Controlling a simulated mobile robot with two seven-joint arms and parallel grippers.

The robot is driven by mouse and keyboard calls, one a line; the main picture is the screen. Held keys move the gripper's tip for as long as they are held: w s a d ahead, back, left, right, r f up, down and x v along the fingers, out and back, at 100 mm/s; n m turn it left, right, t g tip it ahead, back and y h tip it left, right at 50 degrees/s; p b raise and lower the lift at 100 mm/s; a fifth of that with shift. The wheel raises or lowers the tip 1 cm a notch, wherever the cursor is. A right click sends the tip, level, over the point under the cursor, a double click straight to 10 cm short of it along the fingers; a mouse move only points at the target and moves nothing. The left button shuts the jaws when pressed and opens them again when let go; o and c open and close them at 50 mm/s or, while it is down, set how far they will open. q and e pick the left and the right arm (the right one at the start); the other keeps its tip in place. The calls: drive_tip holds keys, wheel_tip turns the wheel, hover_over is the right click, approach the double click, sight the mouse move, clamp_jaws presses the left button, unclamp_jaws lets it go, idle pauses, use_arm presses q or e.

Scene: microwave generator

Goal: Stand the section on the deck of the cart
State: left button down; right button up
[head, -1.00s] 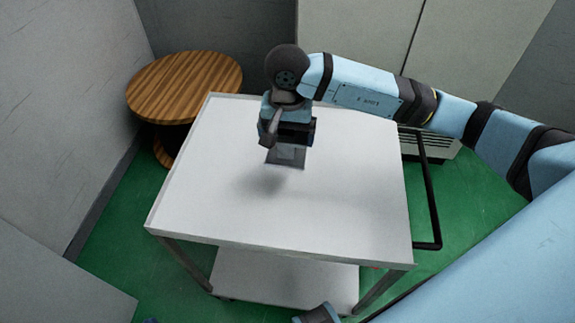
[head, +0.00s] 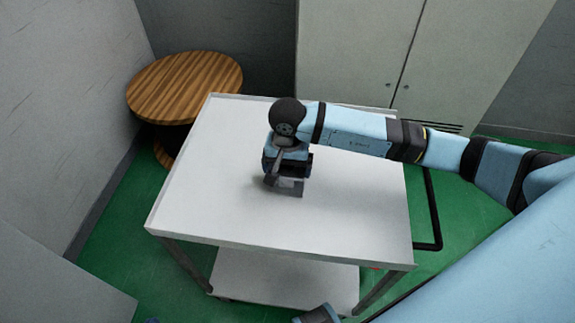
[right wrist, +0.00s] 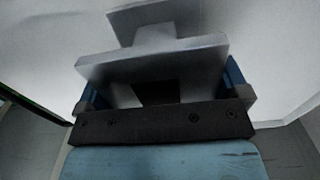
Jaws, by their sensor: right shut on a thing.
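The section is a grey metal piece (right wrist: 150,62) with two flat flanges joined by a narrower web, seen close up in the right wrist view. In the head view its lower part (head: 291,187) shows below my right gripper (head: 284,176). My right gripper is shut on it, over the middle of the white cart deck (head: 340,220). The section's lower end is at or very near the deck; I cannot tell for sure whether it touches. The gripper hides its upper part.
The deck around the section is bare, with a raised rim. A black cart handle (head: 433,210) is at the right. A round wooden-topped spool (head: 185,85) stands behind left, and a grey cabinet (head: 365,50) stands behind. A lower shelf (head: 285,280) shows under the deck.

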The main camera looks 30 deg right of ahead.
drive_tip(key=shift+f, duration=0.1)
drive_tip(key=o, duration=0.8)
drive_tip(key=shift+f, duration=0.1)
drive_tip(key=shift+o, duration=0.3)
drive_tip(key=shift+r, duration=0.35)
wheel_tip(320, 180, up, 10)
drive_tip(key=shift+r, duration=0.9)
